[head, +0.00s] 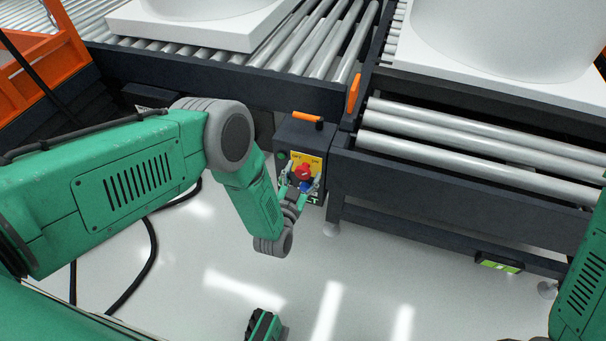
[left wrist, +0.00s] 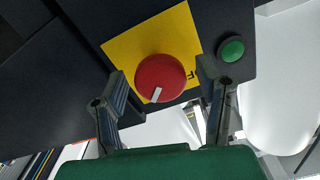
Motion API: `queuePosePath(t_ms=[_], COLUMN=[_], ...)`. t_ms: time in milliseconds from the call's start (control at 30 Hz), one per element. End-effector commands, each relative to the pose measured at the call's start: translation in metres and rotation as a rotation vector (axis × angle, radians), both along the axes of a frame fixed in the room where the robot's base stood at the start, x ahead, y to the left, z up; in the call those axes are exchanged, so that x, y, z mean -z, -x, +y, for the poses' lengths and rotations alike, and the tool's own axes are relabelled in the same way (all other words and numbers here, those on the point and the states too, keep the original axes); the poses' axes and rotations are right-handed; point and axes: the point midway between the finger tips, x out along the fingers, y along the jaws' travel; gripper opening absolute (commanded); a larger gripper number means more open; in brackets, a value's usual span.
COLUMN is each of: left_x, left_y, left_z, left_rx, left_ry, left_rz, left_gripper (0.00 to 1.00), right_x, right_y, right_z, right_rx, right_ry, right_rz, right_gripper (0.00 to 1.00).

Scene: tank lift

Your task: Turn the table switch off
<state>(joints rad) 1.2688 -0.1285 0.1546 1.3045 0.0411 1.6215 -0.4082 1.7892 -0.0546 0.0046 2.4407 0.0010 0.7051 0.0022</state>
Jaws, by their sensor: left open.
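The table switch is a round red knob (head: 303,173) on a yellow plate (head: 314,160), on the front of a dark box below the roller table. In the left wrist view the red knob (left wrist: 160,78) has a white mark at its lower left edge. My left gripper (head: 302,184) is at the knob in the head view. In the left wrist view its two fingers (left wrist: 160,90) are open, one on each side of the knob, with visible gaps between. Part of the plate's lettering is hidden by a finger.
A green button (left wrist: 231,49) sits beside the yellow plate. An orange handle (head: 306,119) is on top of the switch box. Roller conveyors (head: 450,140) carry large white tanks on white bases. The pale floor (head: 400,280) in front is mostly clear; black cables lie at the left.

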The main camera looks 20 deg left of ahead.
Motion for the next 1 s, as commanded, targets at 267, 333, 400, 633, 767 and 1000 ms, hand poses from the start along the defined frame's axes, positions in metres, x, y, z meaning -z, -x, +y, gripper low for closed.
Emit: queuePosePath(t_ms=[267, 333, 400, 633, 767, 1000], left_x=[-0.0002, -0.0002, -0.0002, -0.0002, 0.0000, 0.0004], left_y=[0.0003, 0.0004, 0.0005, 0.0008, 0.0009, 0.0015], left_z=[-0.0003, -0.0001, -0.0001, -0.0002, 0.0001, 0.0005], left_rx=[0.000, 0.000, 0.000, 0.000, 0.000, 0.000], left_ry=[-0.001, -0.001, 0.000, 0.026, 0.077, 0.253], left_rz=[0.000, 0.000, 0.000, 0.001, 0.004, 0.011], left_gripper=[0.14, 0.08, 0.08, 0.09, 0.09, 0.09], right_x=[-0.0003, -0.0003, -0.0003, -0.0008, -0.0015, -0.0035], right_y=[0.0000, 0.0000, 0.0000, -0.0001, 0.0000, 0.0000], right_z=[0.0001, 0.0001, 0.0001, 0.0001, 0.0000, 0.0000], right_rx=[0.000, 0.000, 0.000, 0.000, 0.000, 0.000], right_ry=[0.000, 0.000, 0.000, 0.000, 0.000, 0.000], right_rz=[0.000, 0.000, 0.000, 0.000, 0.000, 0.000], right_gripper=[0.40, 0.40, 0.40, 0.40, 0.40, 0.40])
